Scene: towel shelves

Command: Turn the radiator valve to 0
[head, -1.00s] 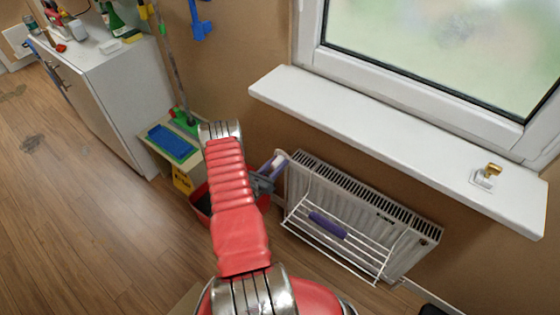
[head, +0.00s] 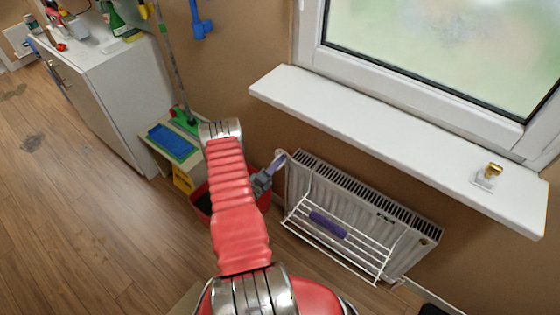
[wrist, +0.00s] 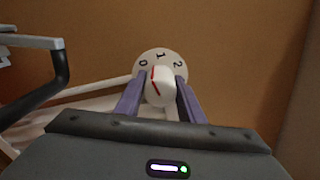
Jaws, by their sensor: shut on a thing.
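The radiator valve (wrist: 160,85) is a white knob with a red pointer line, in front of a round white dial (wrist: 161,60) marked 0, 1 and 2. The red line runs up and slightly left, between the 0 and the 1. My gripper (wrist: 160,93) is shut on the knob, one purple-grey finger on each side. In the head view my gripper (head: 274,170) is at the radiator's upper left corner, partly hidden by my red arm. The white ribbed radiator (head: 310,178) hangs under the window sill.
A white wire rack (head: 360,251) with a purple roll (head: 328,225) hangs on the radiator front. A red bucket (head: 202,202) stands left of my gripper. The white sill (head: 390,135) juts out above, bearing a small brass-topped item (head: 489,174).

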